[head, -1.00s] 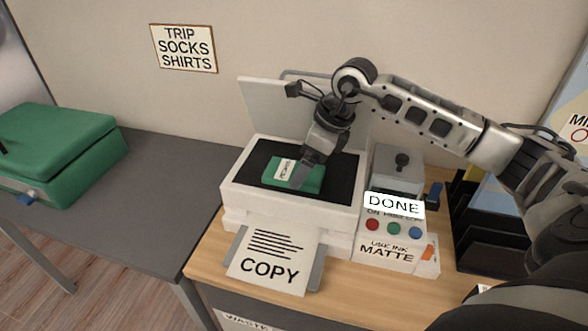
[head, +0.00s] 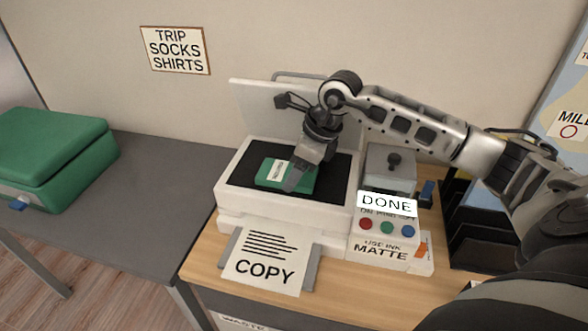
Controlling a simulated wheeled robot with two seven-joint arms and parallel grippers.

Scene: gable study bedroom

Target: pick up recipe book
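The recipe book is a small green book (head: 270,181) with a white label, too small to read surely. It lies on the dark glass of the open copier (head: 228,203). My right gripper (head: 293,184) comes down from above onto the right part of the book, its fingers at or touching it. The fingers hide part of the book, and I cannot tell whether they are open or shut on it. My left gripper is not in view.
The copier lid (head: 262,106) stands raised behind. A COPY sheet (head: 264,262) lies in the front tray. A control box (head: 385,228) showing DONE stands to the right, beside black trays (head: 485,238). A green case (head: 55,150) rests on the grey table (head: 160,190) at left.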

